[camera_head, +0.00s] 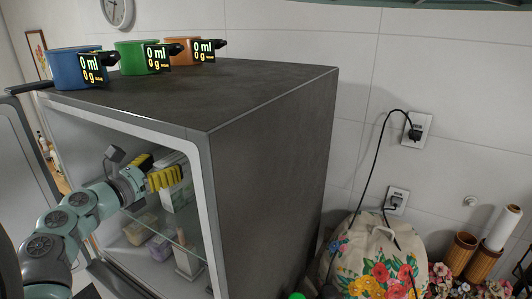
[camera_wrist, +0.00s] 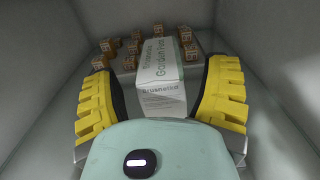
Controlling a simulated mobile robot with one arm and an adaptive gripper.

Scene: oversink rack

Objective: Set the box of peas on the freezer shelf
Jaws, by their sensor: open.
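The box of peas (camera_wrist: 162,85) is white with a green band and print reading "Garden Peas". In the wrist view it lies between my gripper's (camera_wrist: 162,95) yellow fingers, which stand apart with gaps on both sides. In the head view my gripper (camera_head: 165,178) reaches inside the open freezer, and the box (camera_head: 178,190) shows just beyond the fingers. The box appears to rest on the glass freezer shelf (camera_head: 188,240), though its underside is partly hidden.
Several small brown boxes (camera_wrist: 187,40) stand behind and beside the peas. More packages (camera_head: 140,230) sit on the level below. The freezer's right wall and frame (camera_head: 203,180) are close to my arm. The open door (camera_head: 22,150) is at left. Blue, green and orange pots (camera_head: 75,70) stand on top.

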